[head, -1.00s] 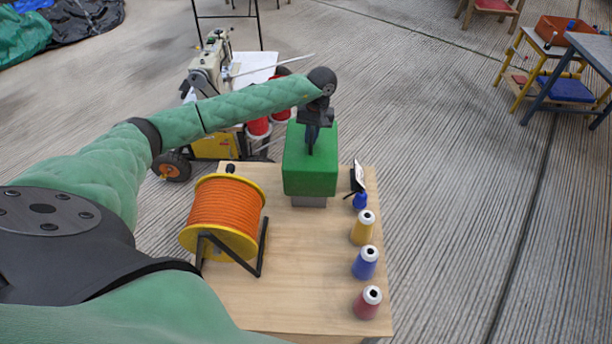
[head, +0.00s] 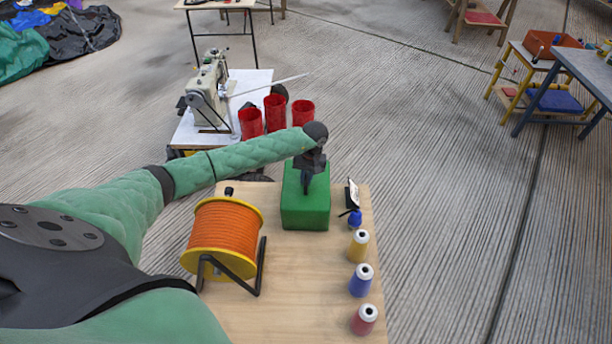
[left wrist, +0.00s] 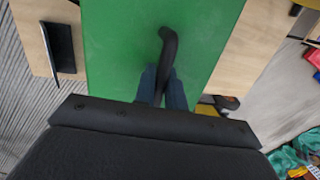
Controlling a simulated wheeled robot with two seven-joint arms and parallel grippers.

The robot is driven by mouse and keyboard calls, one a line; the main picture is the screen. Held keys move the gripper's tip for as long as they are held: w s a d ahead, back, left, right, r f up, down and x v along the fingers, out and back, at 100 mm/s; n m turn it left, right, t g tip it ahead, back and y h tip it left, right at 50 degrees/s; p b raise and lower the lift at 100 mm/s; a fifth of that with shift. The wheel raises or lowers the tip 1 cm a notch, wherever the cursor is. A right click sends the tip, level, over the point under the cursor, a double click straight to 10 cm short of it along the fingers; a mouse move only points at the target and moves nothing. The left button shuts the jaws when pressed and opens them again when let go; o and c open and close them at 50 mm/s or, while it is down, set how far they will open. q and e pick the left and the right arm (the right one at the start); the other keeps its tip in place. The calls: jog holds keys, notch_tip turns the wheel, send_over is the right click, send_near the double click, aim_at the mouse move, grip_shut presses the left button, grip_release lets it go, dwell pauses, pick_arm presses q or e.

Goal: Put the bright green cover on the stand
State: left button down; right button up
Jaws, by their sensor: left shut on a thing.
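The bright green cover (head: 305,213) is a box shape at the far end of the wooden table. It looks upright, and no gap shows between its lower edge and the tabletop. My left gripper (head: 306,184) is above it, shut on the dark curved handle on its top. In the left wrist view the green top (left wrist: 115,60) fills the upper middle, and the fingers (left wrist: 163,84) close around the black handle (left wrist: 168,45). The stand is not visible now; the cover hides the place where it showed. My right gripper is out of view.
An orange cord reel (head: 225,232) stands left of the cover on the wooden table (head: 300,290). A small dark frame (head: 353,195) and several thread cones (head: 360,280) line the right side. A sewing machine (head: 208,88) and red cylinders (head: 274,113) stand behind.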

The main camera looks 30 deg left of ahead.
pick_arm(q)
jog(key=shift+f, duration=0.2)
jog(key=shift+f, duration=0.1)
jog(key=c, duration=1.5)
grip_release()
jog(key=shift+o, duration=0.2)
